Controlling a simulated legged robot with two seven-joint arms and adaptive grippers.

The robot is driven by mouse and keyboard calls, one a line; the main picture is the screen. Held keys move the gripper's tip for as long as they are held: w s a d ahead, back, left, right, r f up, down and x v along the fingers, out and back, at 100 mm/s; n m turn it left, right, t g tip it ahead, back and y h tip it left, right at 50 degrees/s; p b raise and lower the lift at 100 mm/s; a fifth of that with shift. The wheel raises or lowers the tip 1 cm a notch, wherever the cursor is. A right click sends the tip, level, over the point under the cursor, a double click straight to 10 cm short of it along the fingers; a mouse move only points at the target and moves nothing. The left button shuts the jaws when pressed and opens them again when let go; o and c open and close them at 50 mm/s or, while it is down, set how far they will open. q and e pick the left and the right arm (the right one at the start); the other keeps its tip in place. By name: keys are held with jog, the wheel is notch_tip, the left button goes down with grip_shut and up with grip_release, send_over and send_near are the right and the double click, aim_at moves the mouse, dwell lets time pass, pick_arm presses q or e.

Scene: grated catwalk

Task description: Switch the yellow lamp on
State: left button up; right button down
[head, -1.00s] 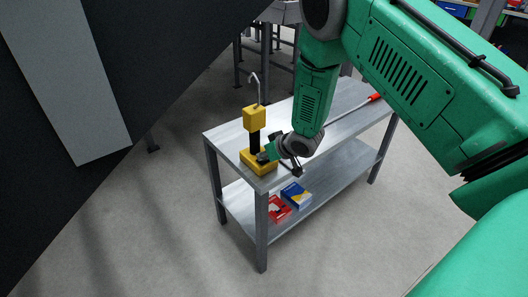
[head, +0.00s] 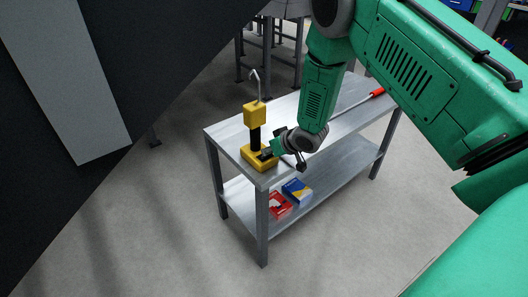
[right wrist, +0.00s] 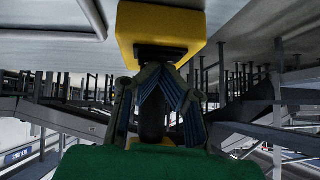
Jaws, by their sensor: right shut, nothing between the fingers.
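The yellow lamp (head: 255,116) stands upright near the left end of the metal workbench (head: 340,108). It has a yellow head, a black post, a wire hook on top and a square yellow base (head: 260,165). My right gripper (head: 268,153) is shut and empty, with its fingertips at the base beside the post; whether they touch it, I cannot tell. In the right wrist view, the yellow base (right wrist: 160,25) fills the top centre just beyond my fingertips (right wrist: 165,72). Any switch is hidden or too small to make out. My left gripper is out of view.
A red-handled tool (head: 376,93) lies at the bench's far right. A blue box (head: 297,192) and a red box (head: 278,206) sit on the lower shelf. Metal frames (head: 270,50) stand behind. The floor in front is clear.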

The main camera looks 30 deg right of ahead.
aim_at(265, 157)
jog(key=shift+d+r, duration=0.1)
jog(key=shift+d, duration=0.15)
jog(key=shift+a+r, duration=0.1)
jog(key=shift+a, duration=0.05)
jog(key=shift+a+r+p, duration=0.1)
jog(key=shift+r+p, duration=0.15)
jog(key=shift+p, duration=0.05)
jog(key=r+p, duration=0.3)
jog(key=shift+w+a+r, duration=0.1)
jog(key=shift+a+r, duration=0.15)
jog(key=shift+r, duration=0.15)
jog(key=a+p+v, duration=0.1)
jog(key=p+v, duration=0.1)
jog(key=v, duration=0.7)
jog(key=shift+s, duration=0.5)
jog(key=shift+f, duration=0.1)
